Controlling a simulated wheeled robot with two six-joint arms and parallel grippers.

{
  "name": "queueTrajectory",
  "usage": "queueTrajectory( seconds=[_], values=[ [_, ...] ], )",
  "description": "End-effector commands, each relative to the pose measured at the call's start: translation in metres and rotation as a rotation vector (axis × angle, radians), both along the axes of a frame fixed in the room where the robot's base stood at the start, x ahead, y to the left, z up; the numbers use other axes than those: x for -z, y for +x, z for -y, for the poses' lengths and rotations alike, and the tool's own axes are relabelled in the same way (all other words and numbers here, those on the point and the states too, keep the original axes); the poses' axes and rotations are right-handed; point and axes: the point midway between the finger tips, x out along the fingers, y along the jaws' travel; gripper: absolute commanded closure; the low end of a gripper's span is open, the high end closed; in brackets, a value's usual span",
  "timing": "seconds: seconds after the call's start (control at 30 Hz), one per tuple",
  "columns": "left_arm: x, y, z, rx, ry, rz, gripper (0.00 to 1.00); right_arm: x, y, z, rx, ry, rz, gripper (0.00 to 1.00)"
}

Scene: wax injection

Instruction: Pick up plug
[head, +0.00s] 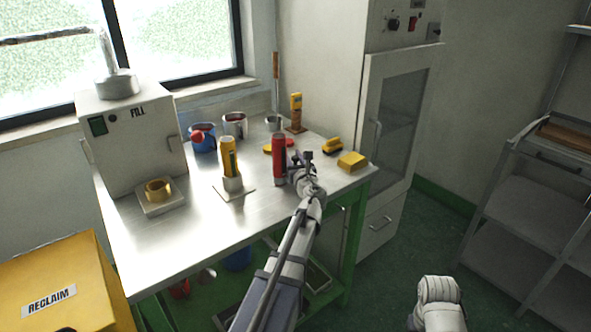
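My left gripper (301,163) is over the right part of the metal-topped table (190,235), just right of a red cylinder (279,160). Its fingers are small and dark here, and I cannot tell whether they are apart or touch anything. I cannot tell for sure which thing is the plug. A yellow cylinder (228,152) stands upright in a grey holder (233,183) on a flat plate. Low red and yellow pieces (268,148) lie behind the red cylinder. My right arm (438,300) shows at the lower right; its gripper is not in view.
The table's front middle is clear.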

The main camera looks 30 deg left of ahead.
Motion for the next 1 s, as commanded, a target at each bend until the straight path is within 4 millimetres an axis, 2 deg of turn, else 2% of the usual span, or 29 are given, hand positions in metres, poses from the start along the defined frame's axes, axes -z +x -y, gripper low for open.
queueTrajectory(
  seconds=[0.13,0.47,1.0],
  values=[
    [0.0,-0.0008,0.0006,0.0,0.0,0.0,0.63,0.0,0.0,0.0,0.0,0.0,0.0,0.5],
    [0.0,-0.0009,0.0008,0.0,0.0,0.0,1.0,0.0,0.0,0.0,0.0,0.0,0.0,0.5],
    [-0.001,-0.0009,0.0009,0.0,0.0,0.0,1.0,-0.001,0.0,0.0,0.0,0.0,0.0,0.5]
  ],
)
